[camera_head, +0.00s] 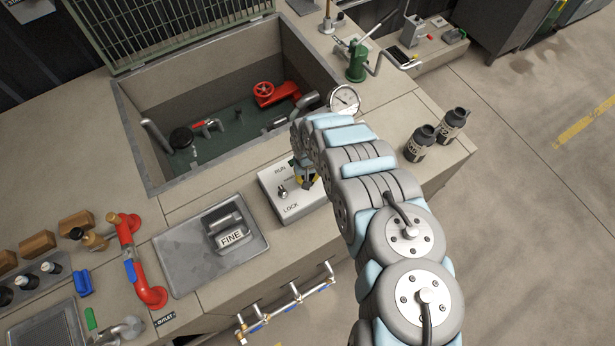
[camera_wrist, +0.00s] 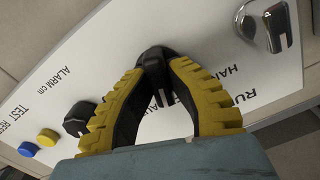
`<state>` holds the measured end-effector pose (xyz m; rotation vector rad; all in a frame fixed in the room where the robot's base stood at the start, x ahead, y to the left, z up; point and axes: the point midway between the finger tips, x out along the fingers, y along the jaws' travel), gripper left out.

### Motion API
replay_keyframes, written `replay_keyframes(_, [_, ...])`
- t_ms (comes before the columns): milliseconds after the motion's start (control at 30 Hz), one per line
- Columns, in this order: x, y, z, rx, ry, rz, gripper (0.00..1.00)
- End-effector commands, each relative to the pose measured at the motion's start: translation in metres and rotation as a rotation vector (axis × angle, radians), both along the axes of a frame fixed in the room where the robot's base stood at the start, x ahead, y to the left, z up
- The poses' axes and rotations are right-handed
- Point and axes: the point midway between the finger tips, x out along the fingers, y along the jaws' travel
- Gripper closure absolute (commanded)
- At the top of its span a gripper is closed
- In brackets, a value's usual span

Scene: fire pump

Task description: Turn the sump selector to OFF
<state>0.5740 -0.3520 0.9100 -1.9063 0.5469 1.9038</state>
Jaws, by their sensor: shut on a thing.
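A pale control box (camera_head: 268,181) stands on the bench beside the open pit; its face (camera_wrist: 110,30) fills much of the wrist view. My gripper (camera_head: 306,180) is over the box's right part. In the wrist view its yellow-and-black fingers (camera_wrist: 162,72) are closed around a black selector knob (camera_wrist: 153,53). Partly covered labels beginning "RU" and "HA" are right of the fingers. I cannot see an OFF mark or read the knob's setting; the fingers hide much of it. My arm covers the box's right side in the head view.
The box also carries a silver lever knob (camera_wrist: 266,27), another black knob (camera_wrist: 79,117), and yellow (camera_wrist: 47,137) and blue (camera_wrist: 27,149) buttons. A gauge (camera_head: 344,100) stands behind my arm. A tray with a FINE block (camera_head: 229,233) lies left; two bottles (camera_head: 420,143) stand right.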

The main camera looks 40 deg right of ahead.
Motion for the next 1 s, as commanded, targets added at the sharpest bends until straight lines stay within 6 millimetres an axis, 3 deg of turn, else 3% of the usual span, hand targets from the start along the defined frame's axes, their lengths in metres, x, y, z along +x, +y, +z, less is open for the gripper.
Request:
replay_keyframes(400, [-0.0004,0.0011,-0.0012,0.001,0.002,0.250,1.00])
replay_keyframes(1000, [-0.0005,0.0005,-0.0013,0.001,0.000,0.311,1.00])
